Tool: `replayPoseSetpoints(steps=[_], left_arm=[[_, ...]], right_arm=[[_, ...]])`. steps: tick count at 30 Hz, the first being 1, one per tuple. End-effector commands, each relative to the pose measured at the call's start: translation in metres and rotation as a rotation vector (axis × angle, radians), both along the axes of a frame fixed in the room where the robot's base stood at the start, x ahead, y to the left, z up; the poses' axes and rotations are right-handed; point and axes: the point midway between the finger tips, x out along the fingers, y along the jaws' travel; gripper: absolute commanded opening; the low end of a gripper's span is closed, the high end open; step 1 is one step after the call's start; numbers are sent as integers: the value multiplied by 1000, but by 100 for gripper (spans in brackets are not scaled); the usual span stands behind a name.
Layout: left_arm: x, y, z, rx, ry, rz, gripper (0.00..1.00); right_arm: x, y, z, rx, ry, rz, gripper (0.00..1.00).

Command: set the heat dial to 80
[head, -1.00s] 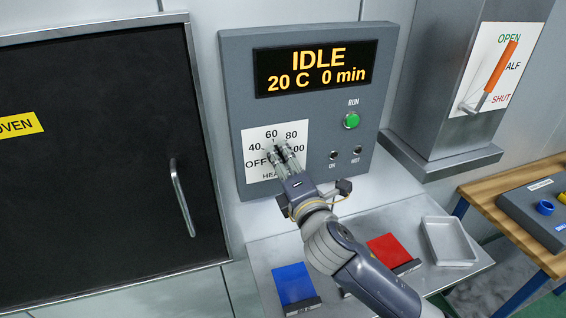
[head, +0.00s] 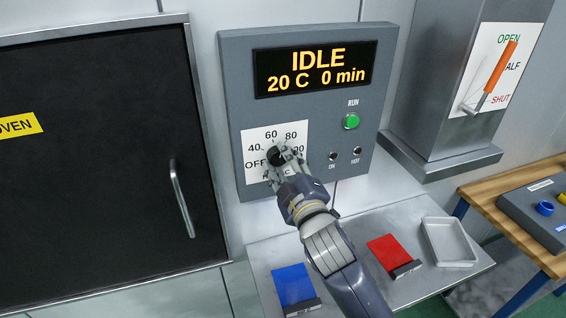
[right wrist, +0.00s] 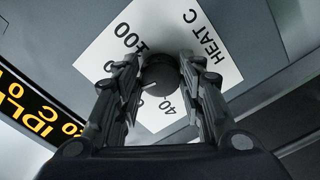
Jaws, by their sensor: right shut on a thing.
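The heat dial (head: 276,157) is a round black knob on a white scale plate marked OFF, 40, 60, 80 and 100. My right gripper (head: 284,156) is shut on it, with the fingers on both sides of the knob. The knob also shows between the fingertips in the right wrist view (right wrist: 160,75). A pale pointer mark on it points to the lower left there, roughly towards the 60 side; the fingers partly hide the scale, so I cannot tell the exact setting. My left gripper is not in view.
The display (head: 316,68) reads IDLE, 20 C, 0 min. A green RUN button (head: 351,121) and two small lamps sit right of the dial. The oven door (head: 95,160) is at left. Below are a blue plate (head: 292,283), a red plate (head: 388,252) and a grey tray (head: 449,262).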

Motion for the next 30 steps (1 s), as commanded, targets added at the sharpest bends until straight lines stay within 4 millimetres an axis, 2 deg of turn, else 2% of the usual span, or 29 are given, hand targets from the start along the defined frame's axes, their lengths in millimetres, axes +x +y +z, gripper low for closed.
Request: replayPoseSetpoints(steps=[6, 15, 30], left_arm=[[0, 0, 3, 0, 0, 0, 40], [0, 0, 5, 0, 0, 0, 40], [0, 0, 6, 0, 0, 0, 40]], right_arm=[[0, 0, -1, 174, 59, -2, 12], [0, 1, -2, 336, 111, -1, 12], [0, 1, -2, 407, 133, 0, 12]])
